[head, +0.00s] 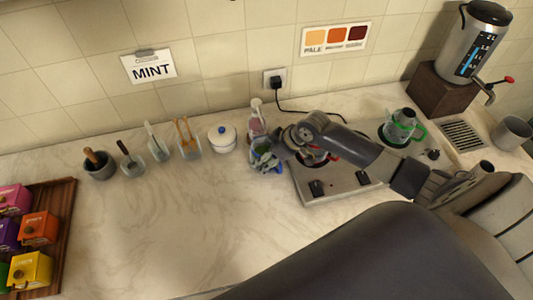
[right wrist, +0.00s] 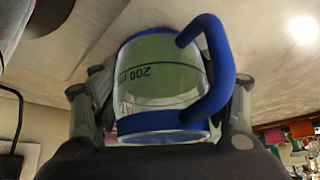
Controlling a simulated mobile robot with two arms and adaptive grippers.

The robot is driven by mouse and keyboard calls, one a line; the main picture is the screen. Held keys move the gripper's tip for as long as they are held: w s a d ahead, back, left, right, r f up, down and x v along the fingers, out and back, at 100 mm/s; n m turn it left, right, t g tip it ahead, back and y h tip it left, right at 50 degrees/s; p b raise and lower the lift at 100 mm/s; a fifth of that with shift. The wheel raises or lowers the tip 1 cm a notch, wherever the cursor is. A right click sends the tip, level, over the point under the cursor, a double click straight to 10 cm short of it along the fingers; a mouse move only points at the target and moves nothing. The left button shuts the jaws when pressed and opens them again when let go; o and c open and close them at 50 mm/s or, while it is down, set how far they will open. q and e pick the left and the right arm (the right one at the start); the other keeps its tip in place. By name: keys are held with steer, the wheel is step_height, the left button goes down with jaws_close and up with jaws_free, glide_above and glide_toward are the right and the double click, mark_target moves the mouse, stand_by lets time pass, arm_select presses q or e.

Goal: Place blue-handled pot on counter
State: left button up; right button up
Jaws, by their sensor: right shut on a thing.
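The blue-handled pot (right wrist: 150,75) is a clear glass vessel with a blue rim, a blue handle, greenish contents and "200" printed upside down. In the right wrist view it sits between the two fingers of my right gripper (right wrist: 163,98), which is shut on it. In the head view my right gripper (head: 270,157) holds the pot (head: 259,152) at the left edge of the hot plate, largely hidden by the fingers. The counter (head: 165,225) is pale marble. I cannot tell whether the pot touches it. My left gripper is not in view.
The two-burner hot plate (head: 337,188) carries a green-handled pot (head: 400,127) at the right. A pink bottle (head: 257,122) and a white lidded jar (head: 222,138) stand close behind and left of the gripper. The counter's front left is clear up to the wooden tray (head: 58,215).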

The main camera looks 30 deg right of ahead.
steer(key=shift+f, duration=0.1)
steer(key=o, duration=1.3)
steer(key=shift+r, duration=0.2)
steer(key=b+v, duration=0.1)
steer(key=v, duration=1.1)
